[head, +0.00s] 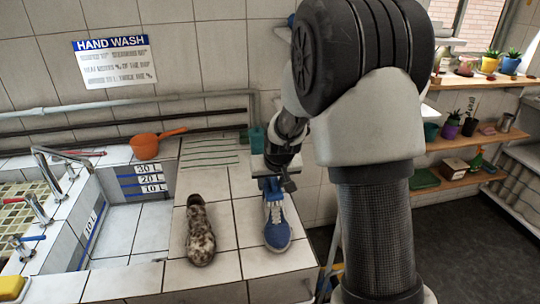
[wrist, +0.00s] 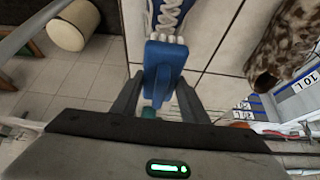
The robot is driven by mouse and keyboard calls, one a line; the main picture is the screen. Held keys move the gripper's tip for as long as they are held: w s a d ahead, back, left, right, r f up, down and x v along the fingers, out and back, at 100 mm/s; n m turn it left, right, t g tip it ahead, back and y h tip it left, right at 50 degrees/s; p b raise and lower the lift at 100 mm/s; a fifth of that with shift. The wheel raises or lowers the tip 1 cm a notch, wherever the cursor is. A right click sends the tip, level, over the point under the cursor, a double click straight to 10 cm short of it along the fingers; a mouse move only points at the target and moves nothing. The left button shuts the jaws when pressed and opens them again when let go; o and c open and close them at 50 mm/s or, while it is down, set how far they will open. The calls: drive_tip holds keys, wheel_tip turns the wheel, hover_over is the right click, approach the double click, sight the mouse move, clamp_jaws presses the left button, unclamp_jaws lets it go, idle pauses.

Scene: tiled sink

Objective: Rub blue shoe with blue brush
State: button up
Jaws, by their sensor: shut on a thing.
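The blue shoe (head: 278,228) with white laces stands on the white tiled ledge, toe toward the front edge. In the wrist view the shoe (wrist: 178,12) shows at the top, its laces in sight. My gripper (wrist: 158,88) is shut on the blue brush (wrist: 165,58), a blue block with pale bristles at its far end. The bristle end is at the laces; whether it touches the shoe I cannot tell. In the head view my gripper (head: 276,177) is right over the heel end of the shoe, and the brush is largely hidden.
A brown spotted shoe (head: 200,232) stands left of the blue shoe, with bare tile between. An orange dipper (head: 146,146) lies at the back left. The sink basin (head: 130,225) opens further left. Shelves with plants (head: 490,62) are at the right.

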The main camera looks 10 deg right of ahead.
drive_tip(key=shift+w+r+p, duration=0.3)
drive_tip(key=shift+w, duration=0.1)
drive_tip(key=r, duration=0.1)
drive_tip(key=r+p, duration=0.1)
drive_tip(key=r, duration=0.1)
drive_tip(key=shift+s+r, duration=0.25)
drive_tip(key=shift+r, duration=0.05)
drive_tip(key=shift+r+p, duration=1.55)
drive_tip(key=shift+r, duration=0.6)
